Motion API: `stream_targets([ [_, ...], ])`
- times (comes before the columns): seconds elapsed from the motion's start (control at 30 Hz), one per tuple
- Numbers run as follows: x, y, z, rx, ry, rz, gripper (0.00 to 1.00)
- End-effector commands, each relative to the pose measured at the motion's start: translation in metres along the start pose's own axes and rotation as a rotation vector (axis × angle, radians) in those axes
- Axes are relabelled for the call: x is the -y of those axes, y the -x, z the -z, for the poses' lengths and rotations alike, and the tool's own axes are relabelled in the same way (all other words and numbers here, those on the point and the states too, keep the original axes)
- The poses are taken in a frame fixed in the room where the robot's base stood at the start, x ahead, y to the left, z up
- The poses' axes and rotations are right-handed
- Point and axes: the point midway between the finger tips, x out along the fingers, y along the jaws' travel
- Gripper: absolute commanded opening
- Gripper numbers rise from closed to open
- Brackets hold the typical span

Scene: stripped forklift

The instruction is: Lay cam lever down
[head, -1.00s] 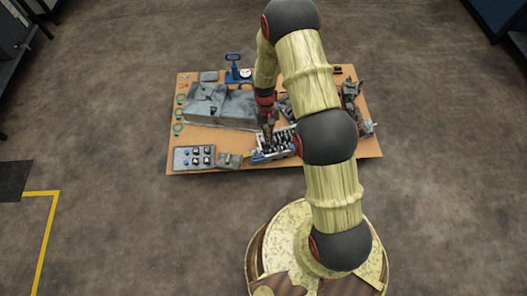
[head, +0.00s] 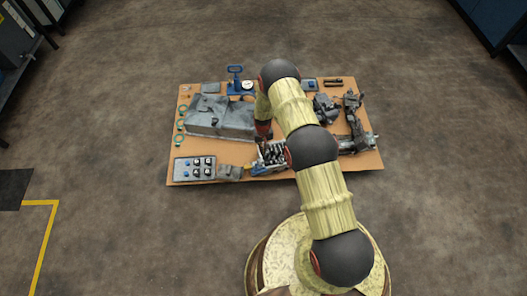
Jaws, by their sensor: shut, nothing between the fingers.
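An orange-brown board (head: 300,168) lies on the floor and carries the parts. A small metal block with dark and light pieces and blue at its edge (head: 268,158) sits near the board's front edge. My gripper (head: 262,143) is shut and empty, pointing down at the rear left of this block. I cannot tell whether it touches the block. The cam lever is too small to pick out with certainty, and my arm hides part of the block's right side.
A large grey housing (head: 220,117) stands left of my gripper. A blue stand with a round gauge (head: 237,80) is behind it. A plate with several knobs (head: 194,168) lies front left, and dark machine parts (head: 354,125) lie at right.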

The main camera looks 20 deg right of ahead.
Motion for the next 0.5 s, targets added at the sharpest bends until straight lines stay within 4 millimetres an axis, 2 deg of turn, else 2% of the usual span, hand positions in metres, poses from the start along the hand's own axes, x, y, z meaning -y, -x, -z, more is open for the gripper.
stream_targets([
  [0.03, 0.0, -0.015, -0.001, 0.002, 0.0, 0.0, 0.0],
  [0.3, 0.0, -0.067, -0.001, 0.001, 0.0, 0.0, 0.0],
  [0.5, 0.0, -0.086, -0.019, 0.002, 0.001, 0.0, 0.0],
])
